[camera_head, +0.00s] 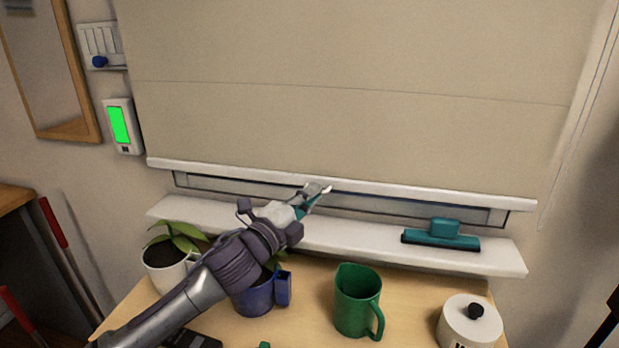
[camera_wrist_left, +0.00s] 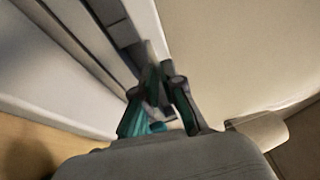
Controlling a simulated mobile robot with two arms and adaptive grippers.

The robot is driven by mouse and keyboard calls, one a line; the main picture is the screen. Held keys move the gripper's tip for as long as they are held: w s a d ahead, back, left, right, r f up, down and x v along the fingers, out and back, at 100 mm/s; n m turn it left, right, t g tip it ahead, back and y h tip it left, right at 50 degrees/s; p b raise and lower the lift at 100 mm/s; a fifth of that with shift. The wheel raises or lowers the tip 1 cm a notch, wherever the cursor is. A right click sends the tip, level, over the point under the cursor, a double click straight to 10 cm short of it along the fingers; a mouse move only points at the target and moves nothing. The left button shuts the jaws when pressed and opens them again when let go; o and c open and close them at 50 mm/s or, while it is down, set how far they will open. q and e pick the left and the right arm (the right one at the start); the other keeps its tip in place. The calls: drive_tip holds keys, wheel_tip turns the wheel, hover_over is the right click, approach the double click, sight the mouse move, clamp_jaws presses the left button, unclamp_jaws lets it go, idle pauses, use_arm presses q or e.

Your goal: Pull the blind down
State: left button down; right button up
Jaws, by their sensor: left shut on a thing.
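The beige blind (camera_head: 340,90) hangs over most of the window in the head view. Its white bottom bar (camera_head: 420,192) is a little above the window sill, with a narrow strip of window frame showing beneath. My left gripper (camera_head: 318,190) is at the middle of the bottom bar and is shut on it. In the left wrist view the fingers (camera_wrist_left: 158,95) meet at the pale bar, with the blind fabric (camera_wrist_left: 240,60) to the right. The exact contact is partly hidden by the fingers. My right gripper is not in view.
A teal squeegee (camera_head: 441,235) lies on the white sill (camera_head: 370,245). Below, a potted plant (camera_head: 168,260), a blue mug (camera_head: 256,296), a green pitcher (camera_head: 357,302) and a white lidded jar (camera_head: 467,322) stand on the wooden table. A green-screen wall panel (camera_head: 120,125) is left of the blind.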

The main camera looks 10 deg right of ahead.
use_arm(q)
wheel_tip(320, 180, down, 5)
drive_tip(key=shift+f+b, duration=0.1)
drive_tip(key=shift+b, duration=0.75)
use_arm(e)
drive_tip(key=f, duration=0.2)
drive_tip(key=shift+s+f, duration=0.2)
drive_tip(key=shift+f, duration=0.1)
use_arm(q)
drive_tip(key=c, duration=1.3)
unclamp_jaws()
drive_tip(key=shift+f, duration=0.1)
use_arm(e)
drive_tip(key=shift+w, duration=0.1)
use_arm(q)
drive_tip(key=shift+s+r, duration=0.1)
drive_tip(key=shift+r, duration=0.1)
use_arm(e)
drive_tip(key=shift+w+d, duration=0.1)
use_arm(q)
drive_tip(key=v, duration=1.2)
drive_tip(key=shift+f, duration=0.1)
